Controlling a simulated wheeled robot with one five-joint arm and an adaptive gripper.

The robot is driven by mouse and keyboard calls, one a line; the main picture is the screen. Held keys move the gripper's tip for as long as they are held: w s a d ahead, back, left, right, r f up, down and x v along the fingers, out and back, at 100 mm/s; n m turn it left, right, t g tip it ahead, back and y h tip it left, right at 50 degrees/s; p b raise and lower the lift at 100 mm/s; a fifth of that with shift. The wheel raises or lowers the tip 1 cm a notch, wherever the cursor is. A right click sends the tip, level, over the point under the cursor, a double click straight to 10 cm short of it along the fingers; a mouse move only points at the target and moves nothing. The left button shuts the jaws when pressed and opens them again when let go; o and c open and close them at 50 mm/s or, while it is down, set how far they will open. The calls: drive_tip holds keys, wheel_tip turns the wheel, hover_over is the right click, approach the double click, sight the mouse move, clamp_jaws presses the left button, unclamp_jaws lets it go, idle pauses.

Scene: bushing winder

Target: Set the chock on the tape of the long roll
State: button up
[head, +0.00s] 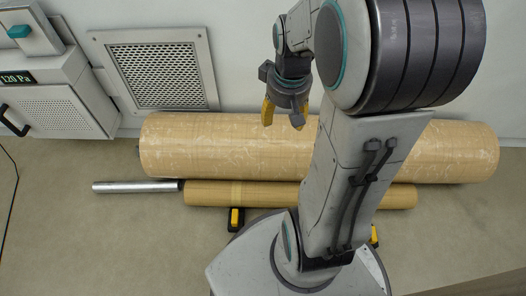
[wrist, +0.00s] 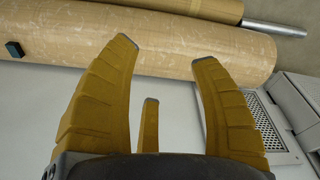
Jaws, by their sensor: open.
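A thick, long tan roll (head: 220,145) lies along the wall, with a thinner tan roll (head: 300,196) in front of it. I cannot make out tape on the thick one. The thick roll also shows in the wrist view (wrist: 180,48). There a small dark block (wrist: 14,48), possibly the chock, sits at its wall-side edge. My arm may hide this block in the head view. My gripper (head: 283,117) is open and empty, fingers down near the thick roll's wall side; its fingers show in the wrist view (wrist: 165,52).
A metal bar (head: 135,186) sticks out left of the thin roll. Black-and-yellow supports (head: 236,218) (head: 374,236) stand at its front. A grille (head: 158,75) is on the wall; a grey cabinet (head: 62,108) stands left. Floor at front left is clear.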

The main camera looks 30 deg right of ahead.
drive_tip(key=s+a+r+n, duration=0.1)
drive_tip(key=s+a+r, duration=0.2)
drive_tip(key=s+a, duration=0.6)
drive_tip(key=shift+s+a+r+t+y, duration=0.15)
drive_tip(key=shift+a+r+t+y, duration=0.25)
drive_tip(key=shift+a, duration=0.65)
drive_tip(key=shift+r, duration=0.1)
